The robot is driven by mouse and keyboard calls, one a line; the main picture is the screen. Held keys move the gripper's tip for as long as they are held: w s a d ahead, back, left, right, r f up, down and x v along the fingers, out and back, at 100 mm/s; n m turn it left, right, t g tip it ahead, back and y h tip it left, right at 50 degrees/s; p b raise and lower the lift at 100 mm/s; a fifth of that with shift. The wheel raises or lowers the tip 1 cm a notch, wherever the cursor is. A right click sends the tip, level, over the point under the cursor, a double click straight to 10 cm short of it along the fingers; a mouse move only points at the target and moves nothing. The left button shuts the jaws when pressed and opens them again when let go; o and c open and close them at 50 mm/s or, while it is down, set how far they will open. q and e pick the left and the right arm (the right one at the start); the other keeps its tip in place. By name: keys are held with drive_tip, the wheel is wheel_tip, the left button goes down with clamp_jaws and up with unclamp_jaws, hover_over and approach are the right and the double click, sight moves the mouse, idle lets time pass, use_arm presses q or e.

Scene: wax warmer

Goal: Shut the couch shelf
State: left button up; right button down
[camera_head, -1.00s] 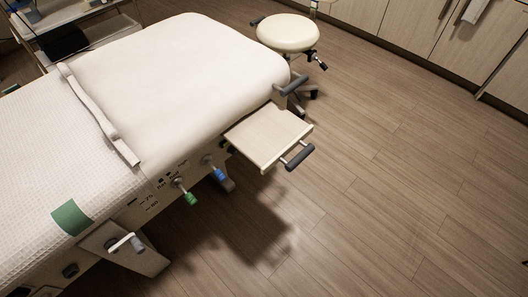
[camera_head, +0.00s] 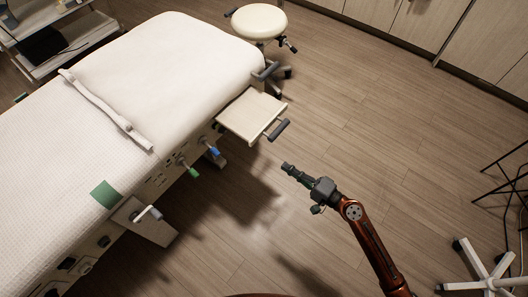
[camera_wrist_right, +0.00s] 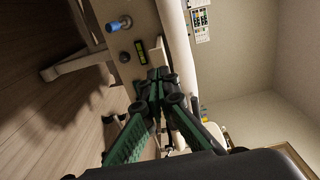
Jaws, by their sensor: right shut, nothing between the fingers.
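The couch shelf (camera_head: 247,114) is a pale flat panel pulled out from the end of the white treatment couch (camera_head: 165,75). A dark grey bar handle (camera_head: 278,130) is on its outer edge. My right gripper (camera_head: 287,167) is shut and empty, above the floor. In the head view it appears just below the handle and apart from it. Its closed fingers also show in the right wrist view (camera_wrist_right: 158,76), pointing toward the couch side; I cannot clearly make out the shelf there. My left gripper is not in view.
A round cream stool (camera_head: 259,22) stands beyond the couch end. Blue (camera_head: 215,153) and green (camera_head: 194,173) knobs stick out from the couch side. A white-legged stand (camera_head: 482,278) is at lower right. The floor between is clear.

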drive_tip(key=b, duration=0.1)
approach(251, 143)
drive_tip(key=x, duration=0.5)
drive_tip(key=shift+w+a+f, duration=0.1)
drive_tip(key=shift+a+f, duration=0.05)
drive_tip(key=shift+f, duration=0.05)
drive_tip(key=shift+x, duration=0.75)
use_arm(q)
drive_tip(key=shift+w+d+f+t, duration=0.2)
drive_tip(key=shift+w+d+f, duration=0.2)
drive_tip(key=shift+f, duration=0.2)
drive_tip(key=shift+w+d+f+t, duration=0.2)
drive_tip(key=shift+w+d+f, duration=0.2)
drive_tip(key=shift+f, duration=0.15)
use_arm(e)
drive_tip(key=shift+w+r, duration=0.1)
